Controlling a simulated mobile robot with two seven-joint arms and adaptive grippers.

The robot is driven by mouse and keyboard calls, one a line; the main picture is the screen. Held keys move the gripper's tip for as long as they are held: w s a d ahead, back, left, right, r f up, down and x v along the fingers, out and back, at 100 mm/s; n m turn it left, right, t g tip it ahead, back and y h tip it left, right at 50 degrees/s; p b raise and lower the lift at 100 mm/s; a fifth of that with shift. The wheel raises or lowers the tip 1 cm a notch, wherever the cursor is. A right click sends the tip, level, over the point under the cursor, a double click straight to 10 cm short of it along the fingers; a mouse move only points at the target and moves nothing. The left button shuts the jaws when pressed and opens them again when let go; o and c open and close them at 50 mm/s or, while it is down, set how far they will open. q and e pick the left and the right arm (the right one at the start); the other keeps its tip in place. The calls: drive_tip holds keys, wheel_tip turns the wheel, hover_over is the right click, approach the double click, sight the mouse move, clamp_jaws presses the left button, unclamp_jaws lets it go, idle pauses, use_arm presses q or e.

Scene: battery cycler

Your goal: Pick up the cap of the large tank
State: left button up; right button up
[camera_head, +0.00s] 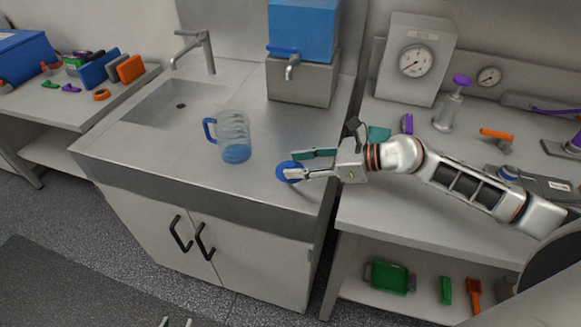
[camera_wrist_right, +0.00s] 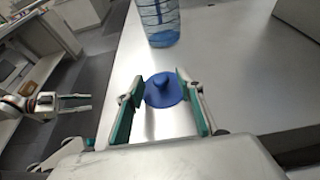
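A round blue cap (camera_head: 285,173) with a knob lies on the metal counter near its front right edge. In the right wrist view the cap (camera_wrist_right: 163,92) shows between the two fingers of my right gripper (camera_wrist_right: 160,79), with the knob facing up. My right gripper (camera_head: 292,163) is open at the cap, its fingers on either side with visible gaps. A blue tank (camera_head: 302,30) stands on a metal box with a tap at the back of the counter. My left gripper (camera_head: 176,322) barely shows at the bottom edge; in the right wrist view it (camera_wrist_right: 88,102) is open and empty.
A clear pitcher (camera_head: 234,136) with a blue handle and blue bottom stands left of the cap. A sink (camera_head: 178,104) with a faucet is further left. The counter's front edge is close to the cap. A right-hand bench (camera_head: 400,205) holds gauges and tools.

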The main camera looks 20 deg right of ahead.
drive_tip(key=shift+w+a+f, duration=0.2)
drive_tip(key=shift+w+a, duration=0.05)
drive_tip(key=shift+a, duration=0.05)
drive_tip(key=shift+c, duration=0.4)
drive_tip(key=c, duration=0.9)
